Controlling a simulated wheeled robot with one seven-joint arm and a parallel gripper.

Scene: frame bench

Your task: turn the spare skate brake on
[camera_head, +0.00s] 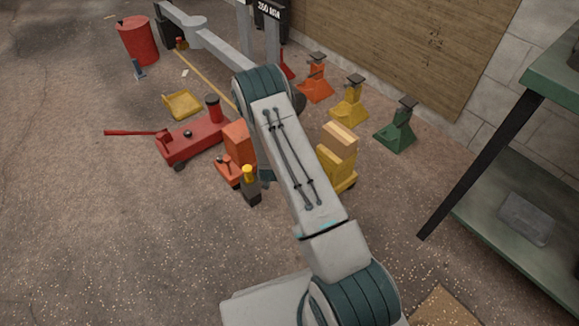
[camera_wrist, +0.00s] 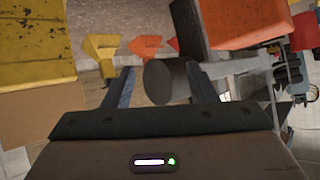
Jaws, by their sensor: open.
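My gripper (camera_wrist: 160,68) is open in the wrist view, its two dark fingers spread apart. A dark grey cylinder (camera_wrist: 157,82) shows between the fingers; I cannot tell what it belongs to or whether it touches them. In the head view my arm hides most of my gripper. A yellow piece with a wooden top (camera_head: 337,160) stands right of my arm. A small orange-red piece (camera_head: 227,170) lies left of it, beside an orange block (camera_head: 238,140). I cannot tell which is the spare skate, and no brake is clearly readable.
A red floor jack (camera_head: 190,140) with a long handle stands at left, near a dark yellow-topped bottle (camera_head: 250,187). Orange (camera_head: 315,85), yellow (camera_head: 350,105) and green (camera_head: 396,130) stands line the wall. A green shelf (camera_head: 500,225) is at right. The front left floor is clear.

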